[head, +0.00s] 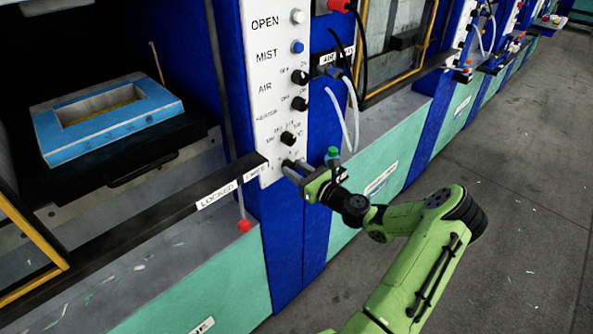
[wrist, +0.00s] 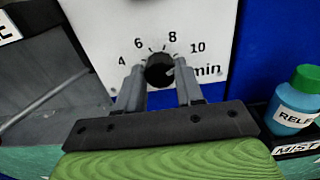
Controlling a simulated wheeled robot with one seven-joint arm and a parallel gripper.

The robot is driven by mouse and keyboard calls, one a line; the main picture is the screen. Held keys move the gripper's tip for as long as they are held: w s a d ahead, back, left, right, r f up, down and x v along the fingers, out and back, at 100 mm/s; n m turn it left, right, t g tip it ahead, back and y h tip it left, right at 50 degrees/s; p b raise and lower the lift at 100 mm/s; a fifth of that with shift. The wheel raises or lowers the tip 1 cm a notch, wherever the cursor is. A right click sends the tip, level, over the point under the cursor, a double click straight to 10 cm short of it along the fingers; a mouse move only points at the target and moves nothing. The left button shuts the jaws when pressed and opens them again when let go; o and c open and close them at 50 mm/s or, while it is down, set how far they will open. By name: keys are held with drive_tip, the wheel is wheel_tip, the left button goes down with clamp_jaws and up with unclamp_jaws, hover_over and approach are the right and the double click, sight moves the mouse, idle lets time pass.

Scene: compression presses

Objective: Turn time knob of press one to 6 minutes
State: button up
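The time knob (wrist: 158,72) is a round black knob on a white panel in the wrist view. The numbers 4, 6, 8 and 10 are arched above it, with "min" at its right. A small light mark on the knob appears to face right, toward "min"; its exact setting is hard to read. My gripper (head: 292,170) is at the lower end of the white control panel (head: 268,92) in the head view, where its fingers hide the time knob. In the wrist view its two grey fingers are apart, one on each side of the knob, with narrow gaps seeming to show.
More black knobs (head: 299,103) and buttons (head: 298,47) sit above on the panel. A blue-green bottle (wrist: 298,98) stands close right of my gripper. A dark rail (head: 135,235) and red-tipped lever (head: 243,225) are at the left. Open floor (head: 520,190) lies right.

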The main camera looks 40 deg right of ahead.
drive_tip(key=c, duration=0.5)
drive_tip(key=shift+c, duration=0.2)
drive_tip(key=n, duration=0.3)
drive_tip(key=shift+n, duration=0.4)
drive_tip(key=shift+a+f+n+b, duration=0.15)
drive_tip(key=shift+n+b, duration=1.9)
drive_tip(key=shift+n, duration=1.4)
drive_tip(key=shift+f+n+b, duration=0.1)
drive_tip(key=shift+n+b, duration=1.9)
drive_tip(key=shift+n, duration=1.45)
